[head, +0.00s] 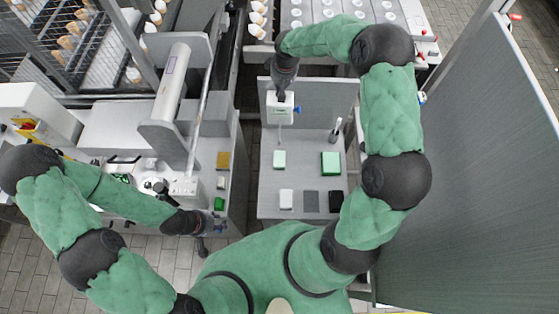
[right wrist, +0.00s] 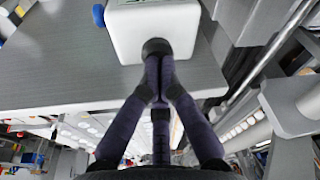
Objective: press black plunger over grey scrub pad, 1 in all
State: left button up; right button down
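A white box dispenser (head: 280,106) with a blue knob stands at the back left of the grey table, and a thin spout points down below it. My right gripper (head: 283,88) is at its top; in the right wrist view the fingers (right wrist: 157,50) come together at a dark round part against the white box (right wrist: 130,30). I cannot tell whether that part is the black plunger or my fingertips. The grey scrub pad (head: 311,198) lies in the table's front row, apart from the spout. My left gripper (head: 202,242) hangs low at the left, its fingers unclear.
White (head: 286,199) and black (head: 336,202) pads flank the grey one. A small upright tool (head: 336,131) stands at the back right.

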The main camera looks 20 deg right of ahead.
jog(key=shift+s, duration=0.1)
jog(key=shift+w+p+v, duration=0.15)
jog(key=shift+p+v, duration=0.2)
jog(key=shift+v, duration=0.4)
jog(key=shift+w+p+v, duration=0.15)
jog(key=shift+p+v, duration=0.2)
jog(key=shift+v, duration=0.35)
jog(key=shift+w+r, duration=0.1)
jog(key=shift+r, duration=0.05)
jog(key=p+v, duration=0.1)
jog(key=v, duration=0.2)
jog(key=w+p+v, duration=0.1)
jog(key=v, duration=0.1)
jog(key=shift+r+p, duration=0.4)
jog(key=shift+r, duration=0.1)
